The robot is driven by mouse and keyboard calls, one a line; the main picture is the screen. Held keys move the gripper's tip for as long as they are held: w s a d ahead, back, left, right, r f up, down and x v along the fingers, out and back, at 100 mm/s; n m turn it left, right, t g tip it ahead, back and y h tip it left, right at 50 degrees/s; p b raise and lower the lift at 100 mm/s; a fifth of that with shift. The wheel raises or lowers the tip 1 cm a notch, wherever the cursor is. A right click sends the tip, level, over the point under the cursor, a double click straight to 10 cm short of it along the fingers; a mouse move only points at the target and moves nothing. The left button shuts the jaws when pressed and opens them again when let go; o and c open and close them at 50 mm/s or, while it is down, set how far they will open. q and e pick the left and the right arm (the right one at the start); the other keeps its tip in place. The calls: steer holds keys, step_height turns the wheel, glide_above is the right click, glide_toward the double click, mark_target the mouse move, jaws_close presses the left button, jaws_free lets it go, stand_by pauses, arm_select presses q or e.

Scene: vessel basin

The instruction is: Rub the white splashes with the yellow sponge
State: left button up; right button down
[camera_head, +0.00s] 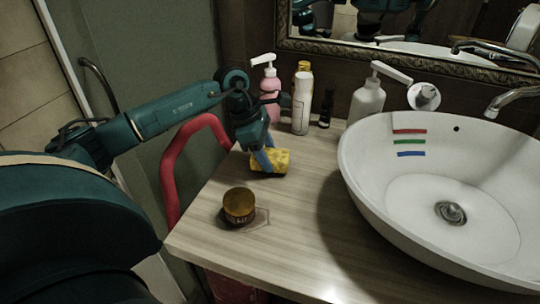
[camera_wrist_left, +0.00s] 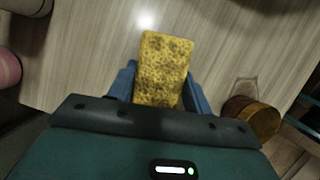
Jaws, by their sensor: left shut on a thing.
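The yellow sponge (camera_head: 273,161) is in my left gripper (camera_head: 263,158), low over or touching the wooden counter; I cannot tell which. In the left wrist view the sponge (camera_wrist_left: 163,68) is between the two blue fingers of the left gripper (camera_wrist_left: 162,90) and sticks out past them. The white basin (camera_head: 375,193) stands to the right of the sponge. On its inner wall are a red stroke (camera_head: 409,131), a green stroke (camera_head: 409,141) and a blue stroke (camera_head: 411,154). I make out no clearly white splashes. My right gripper is not seen.
A gold-lidded jar (camera_head: 239,206) stands on the counter (camera_head: 300,245), with a pale patch (camera_head: 262,216) beside it. Behind the sponge stand a pink pump bottle (camera_head: 270,85), a white bottle (camera_head: 301,105) and a pump dispenser (camera_head: 367,100). A faucet (camera_head: 512,99) overhangs the basin. The counter between jar and basin is clear.

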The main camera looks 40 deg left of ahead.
arm_select(q)
steer(key=r, duration=0.1)
steer(key=r+p, duration=0.1)
steer(key=shift+d+r, duration=0.3)
steer(key=shift+r, duration=0.1)
step_height(320, 180, up, 2)
steer(key=shift+w+r+p, duration=0.1)
steer(key=shift+p, duration=0.55)
steer(key=shift+r+p, duration=0.65)
steer(key=shift+r, duration=0.45)
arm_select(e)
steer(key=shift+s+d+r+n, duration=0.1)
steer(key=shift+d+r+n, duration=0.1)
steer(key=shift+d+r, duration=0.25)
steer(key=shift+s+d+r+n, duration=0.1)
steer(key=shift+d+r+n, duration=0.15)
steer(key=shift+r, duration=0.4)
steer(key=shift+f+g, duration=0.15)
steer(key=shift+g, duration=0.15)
arm_select(q)
steer(key=shift+a, duration=0.1)
